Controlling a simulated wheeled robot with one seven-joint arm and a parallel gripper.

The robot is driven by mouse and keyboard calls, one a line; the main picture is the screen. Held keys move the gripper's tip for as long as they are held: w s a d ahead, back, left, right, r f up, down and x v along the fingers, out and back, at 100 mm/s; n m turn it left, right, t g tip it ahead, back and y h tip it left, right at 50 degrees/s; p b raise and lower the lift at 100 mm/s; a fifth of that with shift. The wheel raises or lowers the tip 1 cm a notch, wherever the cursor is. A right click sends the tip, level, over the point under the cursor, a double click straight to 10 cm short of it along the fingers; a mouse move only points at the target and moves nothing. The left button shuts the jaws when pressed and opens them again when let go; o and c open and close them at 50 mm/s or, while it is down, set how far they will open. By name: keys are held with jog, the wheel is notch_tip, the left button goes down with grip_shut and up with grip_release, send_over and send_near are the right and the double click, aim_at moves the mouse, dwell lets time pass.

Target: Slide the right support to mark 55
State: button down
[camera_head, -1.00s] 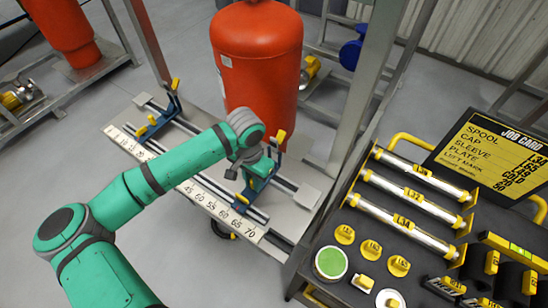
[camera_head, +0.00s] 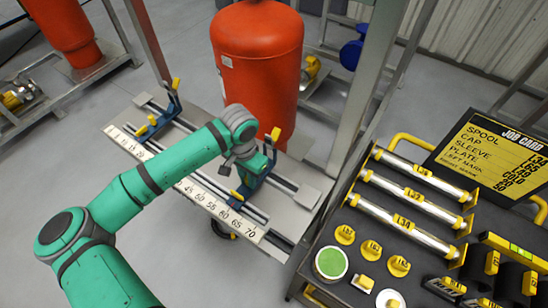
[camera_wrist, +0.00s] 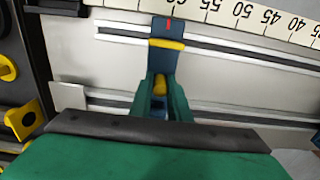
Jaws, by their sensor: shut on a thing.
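The right support (camera_head: 246,188) is a blue bracket with yellow parts on the rails of the skid, in front of the orange tank. It also shows in the wrist view (camera_wrist: 163,58), with a small red pointer at its end facing the scale. My gripper (camera_head: 262,160) is shut on the support; in the wrist view its green fingers (camera_wrist: 160,95) close on either side of the blue and yellow upright. The white scale strip (camera_head: 190,190) runs along the front edge. The pointer stands near 60; I cannot read it exactly.
The left support (camera_head: 165,108) stands farther left on the same rails. The orange tank (camera_head: 256,70) rises right behind. A black bench (camera_head: 420,215) with metal spools and yellow parts stands at the right. The rails between the supports pass under my arm.

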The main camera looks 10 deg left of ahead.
jog(key=shift+w+a, duration=0.25)
jog(key=shift+a, duration=0.4)
jog(key=shift+w+a, duration=0.25)
jog(key=shift+a, duration=0.55)
jog(key=shift+w+a, duration=0.3)
jog(key=shift+a, duration=0.45)
jog(key=shift+w+a, duration=0.25)
jog(key=shift+a, duration=0.45)
jog(key=c, duration=1.7)
grip_release()
jog(key=shift+d, duration=0.1)
jog(key=shift+r, duration=0.15)
jog(key=shift+r, duration=3.35)
